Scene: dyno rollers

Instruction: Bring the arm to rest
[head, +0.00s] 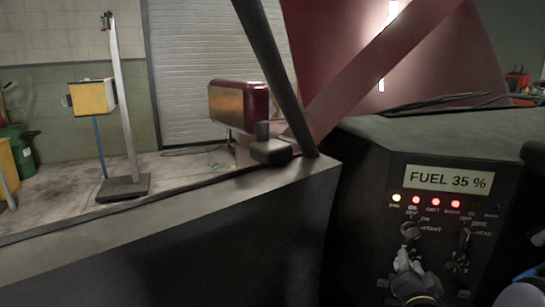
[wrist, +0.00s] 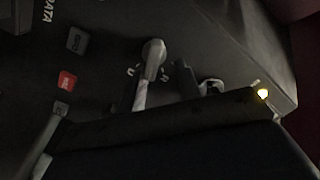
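My gripper (head: 403,262) shows at the lower right of the head view, in front of the dark control panel (head: 395,181). Its grey fingers are small and partly blend with the panel's knobs, so I cannot tell whether they are apart, or whether they touch anything. Part of my arm, with blue on it, shows at the bottom right corner. The wrist view is dark and close to a panel surface with a pale grey lever (wrist: 150,72), a red button (wrist: 67,81) and a grey button (wrist: 77,40).
The panel carries a "FUEL 35 %" display (head: 448,180), a row of lit lamps (head: 435,202) and a switch (head: 409,230). A dark sloping bar (head: 270,60) rises left of it. Beyond are a yellow box (head: 91,98), a post on a base (head: 123,188) and open floor.

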